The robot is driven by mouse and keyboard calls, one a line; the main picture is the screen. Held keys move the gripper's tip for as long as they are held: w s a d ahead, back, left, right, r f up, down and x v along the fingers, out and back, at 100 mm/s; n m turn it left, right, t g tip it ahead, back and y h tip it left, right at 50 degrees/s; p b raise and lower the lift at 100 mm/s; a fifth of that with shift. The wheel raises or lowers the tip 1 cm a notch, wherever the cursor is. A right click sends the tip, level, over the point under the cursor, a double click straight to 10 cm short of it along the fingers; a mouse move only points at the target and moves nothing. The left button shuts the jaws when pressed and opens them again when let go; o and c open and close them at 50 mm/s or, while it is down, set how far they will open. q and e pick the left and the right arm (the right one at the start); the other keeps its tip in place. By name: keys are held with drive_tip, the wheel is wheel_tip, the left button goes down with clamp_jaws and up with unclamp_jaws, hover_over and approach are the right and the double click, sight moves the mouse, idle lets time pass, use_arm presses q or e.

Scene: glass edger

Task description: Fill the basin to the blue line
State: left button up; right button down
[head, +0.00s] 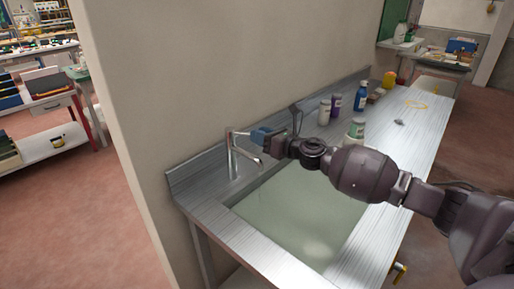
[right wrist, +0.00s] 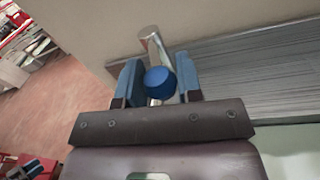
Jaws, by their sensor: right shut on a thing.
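The basin (head: 285,212) is set into a steel counter; its inside looks smooth and pale green-grey, with a lighter patch near the front. I cannot tell the water level, and no blue line can be made out. A metal tap (head: 231,158) stands at the basin's back left corner, and its post also shows in the right wrist view (right wrist: 151,40). My right gripper (head: 262,135) is at the tap, shut on its round blue knob (right wrist: 160,82), with one blue finger on each side. No stream from the spout can be made out. My left gripper is out of view.
The steel counter (head: 419,117) runs back along the wall. Several bottles, including a purple one (head: 336,105) and a blue one (head: 360,96), stand behind the basin. A green-labelled jar (head: 356,128) is close to my right arm. A yellow-handled valve (head: 399,269) is below the front edge.

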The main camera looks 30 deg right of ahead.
use_arm(q)
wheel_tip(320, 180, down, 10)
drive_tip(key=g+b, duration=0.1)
drive_tip(key=b, duration=0.9)
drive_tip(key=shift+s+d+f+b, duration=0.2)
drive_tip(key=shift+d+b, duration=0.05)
drive_tip(key=shift+b, duration=0.05)
use_arm(e)
drive_tip(key=w+d+n+g+y, duration=0.1)
drive_tip(key=n+y, duration=0.1)
drive_tip(key=w+d+n+g+y, duration=0.1)
drive_tip(key=g+y, duration=0.1)
drive_tip(key=w+d+n+g+y, duration=0.1)
drive_tip(key=w+n+g+y, duration=0.1)
drive_tip(key=shift+d+f+n+y, duration=0.1)
drive_tip(key=shift+f+n+y, duration=0.1)
drive_tip(key=shift+n+y, duration=0.1)
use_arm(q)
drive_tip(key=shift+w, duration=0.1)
use_arm(e)
drive_tip(key=shift+r+g, duration=0.25)
drive_tip(key=shift+g, duration=0.05)
drive_tip(key=c, duration=0.8)
unclamp_jaws()
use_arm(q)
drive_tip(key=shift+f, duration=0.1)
use_arm(e)
drive_tip(key=shift+d, duration=0.1)
